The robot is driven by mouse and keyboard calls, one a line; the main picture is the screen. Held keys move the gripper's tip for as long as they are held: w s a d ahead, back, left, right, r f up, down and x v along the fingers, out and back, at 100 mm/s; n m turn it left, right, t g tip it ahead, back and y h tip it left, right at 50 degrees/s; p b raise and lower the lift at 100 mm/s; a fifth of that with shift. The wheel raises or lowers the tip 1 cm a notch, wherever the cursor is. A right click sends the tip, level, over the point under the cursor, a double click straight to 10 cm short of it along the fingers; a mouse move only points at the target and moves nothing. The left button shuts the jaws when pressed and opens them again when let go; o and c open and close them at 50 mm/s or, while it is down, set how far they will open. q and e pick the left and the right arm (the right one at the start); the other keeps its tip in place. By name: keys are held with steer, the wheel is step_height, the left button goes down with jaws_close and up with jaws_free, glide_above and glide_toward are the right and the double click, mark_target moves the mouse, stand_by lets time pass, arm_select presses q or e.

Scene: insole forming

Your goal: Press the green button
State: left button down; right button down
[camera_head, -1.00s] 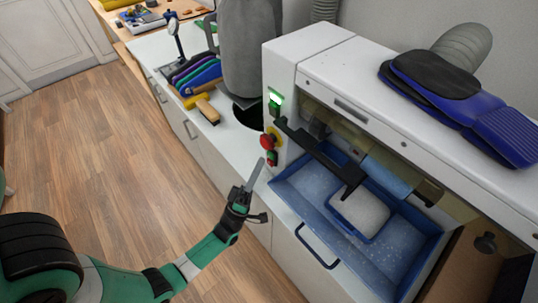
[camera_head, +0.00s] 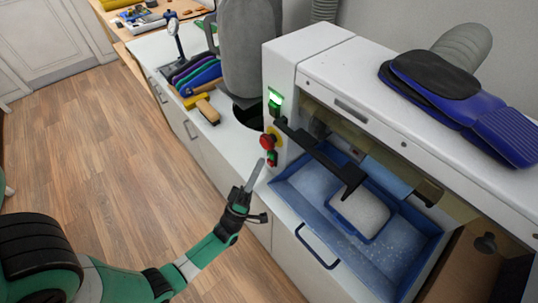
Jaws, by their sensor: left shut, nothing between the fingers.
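The white machine (camera_head: 330,62) carries controls on its left front edge. A glowing green light or switch (camera_head: 275,97) is near the top. Below it is a red mushroom button (camera_head: 267,141) on a yellow base. Under that is a small dark control (camera_head: 272,158) with green and red parts; it is too small to tell which part is the green button. My left gripper (camera_head: 255,174) is shut and empty, its thin fingers pointing up just left of and below that small control, apparently apart from it. My right gripper is not in view.
A blue tray (camera_head: 301,206) with a handle sits low in the machine, holding a pale block (camera_head: 360,214). A black lever arm (camera_head: 318,155) juts out above it. Brushes and insole shapes lie on the white counter (camera_head: 236,140).

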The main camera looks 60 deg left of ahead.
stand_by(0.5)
arm_select(q)
steer(key=shift+w+a+b, duration=0.1)
steer(key=shift+w+b, duration=0.25)
steer(key=shift+w, duration=0.1)
steer(key=shift+w, duration=0.1)
steer(key=shift+w+a+f+b, duration=0.15)
steer(key=shift+f+b, duration=0.15)
steer(key=shift+b, duration=0.15)
stand_by(1.1)
steer(key=shift+r, duration=0.35)
steer(key=shift+s, duration=0.2)
steer(key=shift+s+d+p, duration=0.25)
steer(key=shift+s, duration=0.6)
steer(key=shift+s+d+p, duration=0.25)
steer(key=shift+s+d, duration=0.05)
steer(key=shift+s, duration=0.5)
steer(key=shift+s+d+p, duration=0.25)
steer(key=shift+s, duration=0.6)
steer(key=shift+r, duration=0.1)
